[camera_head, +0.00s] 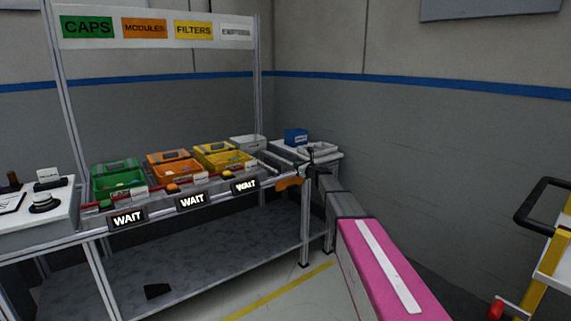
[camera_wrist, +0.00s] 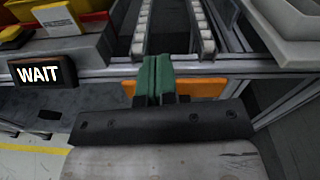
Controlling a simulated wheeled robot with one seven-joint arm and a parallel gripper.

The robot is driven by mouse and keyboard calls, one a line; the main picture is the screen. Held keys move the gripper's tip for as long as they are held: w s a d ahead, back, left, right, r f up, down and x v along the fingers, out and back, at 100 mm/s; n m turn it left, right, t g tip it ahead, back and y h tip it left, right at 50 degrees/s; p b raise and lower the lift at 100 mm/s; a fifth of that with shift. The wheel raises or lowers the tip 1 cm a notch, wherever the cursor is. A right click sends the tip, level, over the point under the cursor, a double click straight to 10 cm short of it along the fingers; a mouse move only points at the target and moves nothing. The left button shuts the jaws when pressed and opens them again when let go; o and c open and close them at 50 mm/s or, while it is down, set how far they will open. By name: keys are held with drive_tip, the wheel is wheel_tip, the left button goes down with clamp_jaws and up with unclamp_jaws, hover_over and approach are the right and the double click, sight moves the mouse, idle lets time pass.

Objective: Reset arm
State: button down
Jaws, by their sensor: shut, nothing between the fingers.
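My gripper (camera_wrist: 153,78) shows in the wrist view with its two green fingers together and nothing between them. It is in front of the workbench's front edge, near an orange plate (camera_wrist: 196,88) and the start of a roller track (camera_wrist: 206,38). In the head view my arm reaches forward to the right end of the bench (camera_head: 245,246), where the gripper (camera_head: 309,158) looks small and dark. The exact gap between the fingers and the bench cannot be told.
Green (camera_head: 118,180), orange (camera_head: 176,170) and yellow (camera_head: 229,160) bins stand on the bench behind several WAIT displays (camera_head: 192,202). A blue box (camera_head: 296,136) sits on the side table at the right. A yellow-framed cart (camera_head: 541,275) stands far right. Floor between looks clear.

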drive_tip(key=s+d+f+n+g+h, duration=0.1)
drive_tip(key=s+f+n+g, duration=0.2)
drive_tip(key=s+f+n, duration=0.5)
drive_tip(key=s+d+f+n+g+h, duration=0.1)
drive_tip(key=s+f+n+g+h, duration=0.2)
drive_tip(key=s, duration=0.9)
drive_tip(key=s+d+f+n+g, duration=0.1)
drive_tip(key=s+f+n+g, duration=0.2)
drive_tip(key=s+f+n, duration=0.5)
drive_tip(key=s+d+f+n+g+h, duration=0.2)
drive_tip(key=s+d+n+h, duration=0.1)
drive_tip(key=s, duration=0.9)
drive_tip(key=s+d+f+n+g+h, duration=0.2)
drive_tip(key=s+d+n, duration=0.3)
drive_tip(key=s, duration=0.7)
drive_tip(key=shift+d+f+g+h, duration=0.4)
drive_tip(key=shift+d+f+h, duration=0.2)
drive_tip(key=shift+d+h, duration=0.3)
drive_tip(key=c, duration=1.8)
unclamp_jaws()
